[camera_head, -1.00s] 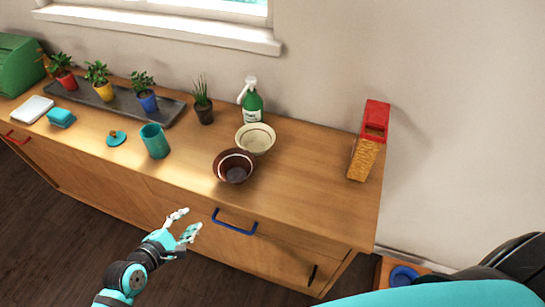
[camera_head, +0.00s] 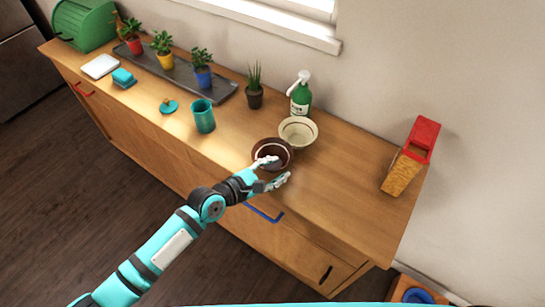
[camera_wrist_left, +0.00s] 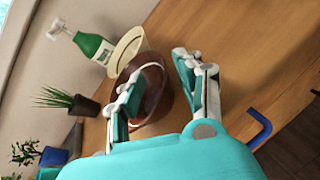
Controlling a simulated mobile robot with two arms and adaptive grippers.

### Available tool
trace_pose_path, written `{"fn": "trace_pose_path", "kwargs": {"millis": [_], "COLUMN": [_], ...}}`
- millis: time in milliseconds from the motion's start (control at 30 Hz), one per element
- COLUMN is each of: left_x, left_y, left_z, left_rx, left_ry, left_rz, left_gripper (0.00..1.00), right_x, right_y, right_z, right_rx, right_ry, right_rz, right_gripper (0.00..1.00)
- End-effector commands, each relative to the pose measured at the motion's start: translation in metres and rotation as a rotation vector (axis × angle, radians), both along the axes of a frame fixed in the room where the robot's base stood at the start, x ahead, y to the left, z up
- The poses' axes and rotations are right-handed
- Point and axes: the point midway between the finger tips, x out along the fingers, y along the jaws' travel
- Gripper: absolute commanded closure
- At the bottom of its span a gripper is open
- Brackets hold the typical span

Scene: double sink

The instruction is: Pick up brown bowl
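The brown bowl (camera_head: 270,147) stands upright on the wooden counter near its front edge, just in front of a cream bowl (camera_head: 298,132). My left gripper (camera_head: 280,169) is open at the bowl's near side. In the left wrist view, one finger overlaps the brown bowl (camera_wrist_left: 158,92) and the other is to the right, outside its rim, so the fingers lie on either side of the wall nearest me. I cannot tell whether either finger touches it. The fingers hide part of the bowl. My right gripper is not in view.
A green soap bottle (camera_head: 301,95) and a potted plant (camera_head: 254,96) stand behind the bowls. A teal cup (camera_head: 203,117) is to the left. The counter between bowls and grater is clear.

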Motion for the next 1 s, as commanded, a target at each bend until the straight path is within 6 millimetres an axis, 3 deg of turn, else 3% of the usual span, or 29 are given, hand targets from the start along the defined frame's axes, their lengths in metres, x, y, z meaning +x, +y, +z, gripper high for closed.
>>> {"fn": "trace_pose_path", "kwargs": {"millis": [200,467,767,1000], "left_x": [0.016,0.017,0.017,0.017], "left_y": [-0.021,-0.022,-0.022,-0.022], "left_z": [-0.007,-0.009,-0.009,-0.008], "left_rx": [0.001,0.0,0.0,-0.001], "left_ry": [-0.001,-0.001,-0.001,-0.001], "left_rz": [0.0,0.001,0.001,0.0], "left_gripper": [0.64,0.64,1.0,1.0], "right_x": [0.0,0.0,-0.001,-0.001], "right_y": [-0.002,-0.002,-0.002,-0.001], "right_z": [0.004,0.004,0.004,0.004], "right_rx": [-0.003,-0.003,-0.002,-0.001], "right_ry": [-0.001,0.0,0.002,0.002], "right_rz": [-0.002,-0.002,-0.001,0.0], "right_gripper": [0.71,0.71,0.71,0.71]}}
